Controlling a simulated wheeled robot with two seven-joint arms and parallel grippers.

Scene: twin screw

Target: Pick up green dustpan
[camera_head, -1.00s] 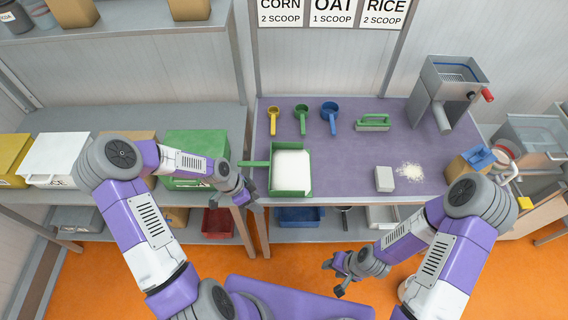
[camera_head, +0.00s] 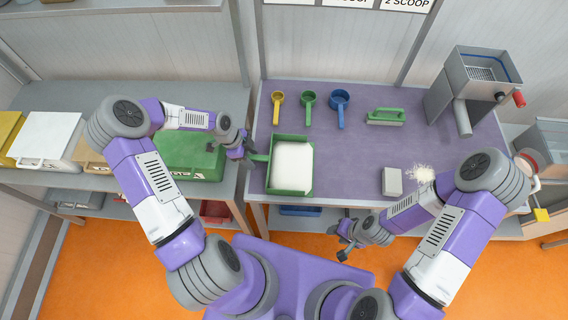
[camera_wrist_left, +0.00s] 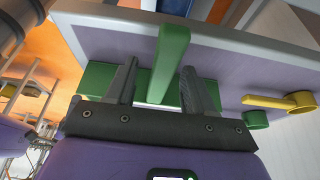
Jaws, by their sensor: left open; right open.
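My left gripper (camera_head: 247,155) is open at the handle. In the left wrist view the green handle (camera_wrist_left: 171,62) lies between the two open fingers of my left gripper (camera_wrist_left: 158,88), with gaps on both sides. The pan body (camera_wrist_left: 97,80) is partly hidden behind the fingers. My right gripper (camera_head: 343,243) is open and empty, in front of the table's near edge, well away from the dustpan.
Yellow (camera_head: 278,98), green (camera_head: 308,101) and blue (camera_head: 340,101) scoops lie behind the dustpan. A green-handled brush (camera_head: 385,117), a grey block (camera_head: 392,181) and spilled grains (camera_head: 422,174) lie to the right. A metal hopper (camera_head: 478,80) stands at the far right. A green box (camera_head: 190,155) sits on the left bench.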

